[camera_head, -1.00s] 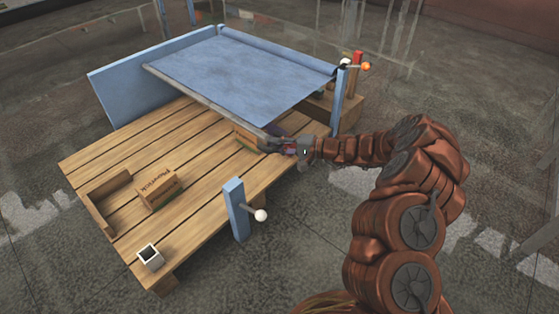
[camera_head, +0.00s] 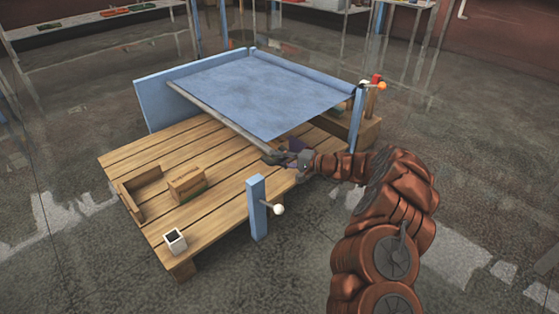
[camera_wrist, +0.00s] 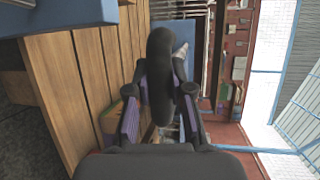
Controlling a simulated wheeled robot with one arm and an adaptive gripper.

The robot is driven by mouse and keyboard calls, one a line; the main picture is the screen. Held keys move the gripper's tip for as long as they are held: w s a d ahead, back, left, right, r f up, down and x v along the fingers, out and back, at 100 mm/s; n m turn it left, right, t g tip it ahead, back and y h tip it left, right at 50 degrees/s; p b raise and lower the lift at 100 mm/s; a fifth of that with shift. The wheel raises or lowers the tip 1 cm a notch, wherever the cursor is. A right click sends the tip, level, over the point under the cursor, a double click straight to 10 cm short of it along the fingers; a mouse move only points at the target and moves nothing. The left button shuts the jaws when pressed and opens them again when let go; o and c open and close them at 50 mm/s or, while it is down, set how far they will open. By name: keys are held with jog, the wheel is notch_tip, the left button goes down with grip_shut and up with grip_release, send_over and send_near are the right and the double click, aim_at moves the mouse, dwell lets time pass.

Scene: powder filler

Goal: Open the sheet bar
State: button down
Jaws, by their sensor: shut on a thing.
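The sheet bar (camera_head: 226,122) is a long grey rod along the front edge of a blue sheet (camera_head: 270,90). The sheet is spread out from the back over part of a wooden platform. My gripper (camera_head: 278,158) is at the bar's near right end and is shut on it. In the wrist view the dark rounded bar end (camera_wrist: 160,75) stands between the two fingers of my gripper (camera_wrist: 160,100). The wrist view shows the bar nearly end-on, so its length is hidden there.
The wooden platform (camera_head: 150,160) carries a cardboard box (camera_head: 187,182), a wooden corner piece (camera_head: 130,200) and a small white container (camera_head: 175,240). A blue post (camera_head: 256,205) with a white knob (camera_head: 279,209) stands at the front edge. Another blue post (camera_head: 357,120) stands at the right. The platform's front left is uncovered.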

jog(key=c, duration=1.3)
grip_release()
jog(key=shift+s+a, duration=0.2)
jog(key=shift+o, duration=1.4)
jog(key=shift+w+d, duration=0.1)
jog(key=v, duration=1.2)
jog(key=shift+r, duration=0.1)
